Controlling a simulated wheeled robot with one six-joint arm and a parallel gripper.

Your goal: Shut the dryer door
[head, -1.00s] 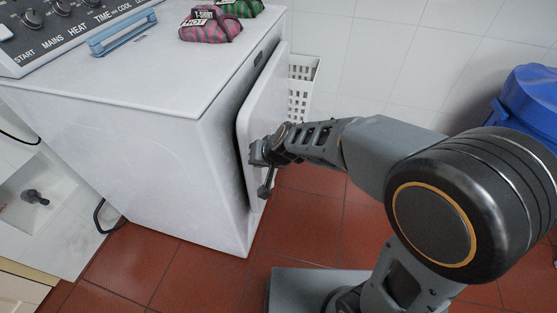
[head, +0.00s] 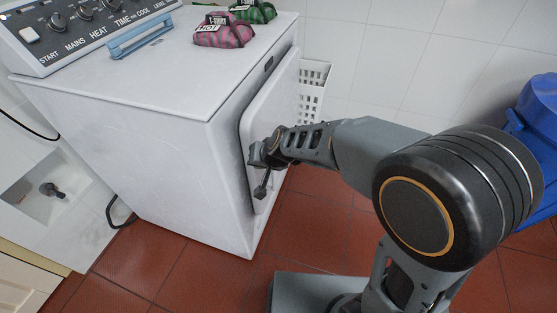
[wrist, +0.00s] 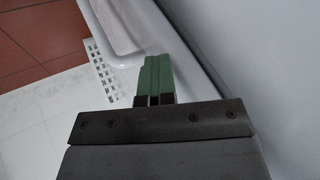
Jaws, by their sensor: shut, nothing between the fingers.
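The white dryer (head: 140,115) stands at left in the head view. Its white door (head: 284,92) is on the right-hand face, close to the body, with a thin dark line along its near edge. I cannot tell whether it is fully closed. My gripper (head: 257,156) is at the door's lower near part, and the arm covers some of the door. In the wrist view the green fingers (wrist: 157,68) are together and empty, over a white surface with a raised edge. Whether they touch the door is unclear.
A white basket (head: 313,88) stands behind the door by the tiled wall. A blue bin (head: 538,125) is at right. Red floor tiles lie open in front.

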